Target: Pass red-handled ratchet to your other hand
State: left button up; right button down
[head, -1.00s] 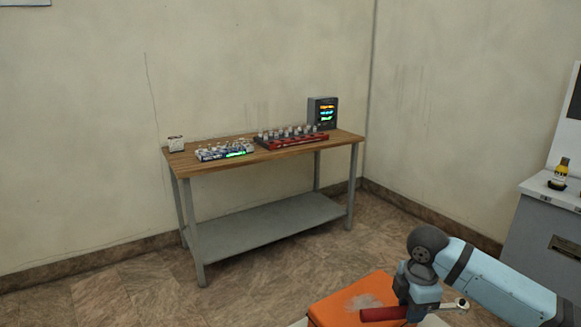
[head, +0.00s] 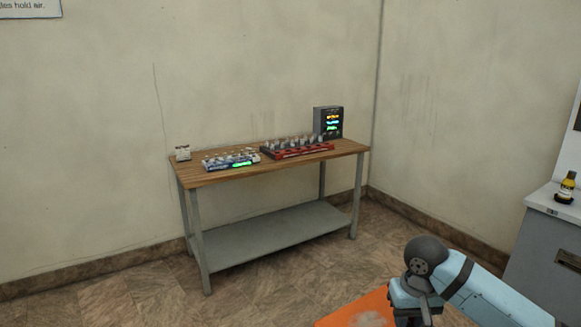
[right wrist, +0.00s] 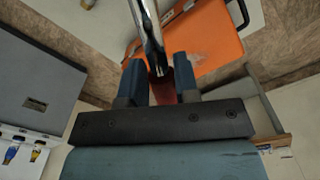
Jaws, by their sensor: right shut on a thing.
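The red-handled ratchet shows in the right wrist view, with its shiny metal shaft (right wrist: 147,35) running up past the top edge and its red handle (right wrist: 185,82) partly hidden behind the fingers. My right gripper (right wrist: 157,75) is shut on the ratchet, with one finger on each side. In the head view my right gripper (head: 418,314) is at the bottom edge, partly cut off, above an orange surface, and the ratchet cannot be made out there. My left gripper is in neither view.
The orange surface (head: 357,310) lies below my right gripper. A wooden-topped workbench (head: 225,178) stands against the wall with a red rack (head: 298,153), a small monitor (head: 328,122) and other devices. A grey cabinet (head: 545,240) with a small bottle (head: 566,186) is at right.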

jog(key=s+r+p, duration=0.2)
jog(key=r+p, duration=0.1)
jog(key=s+r+p, duration=0.5)
jog(key=r+p, duration=0.1)
jog(key=shift+s+p, duration=0.3)
jog(key=shift+p, duration=0.1)
jog(key=shift+s, duration=0.3)
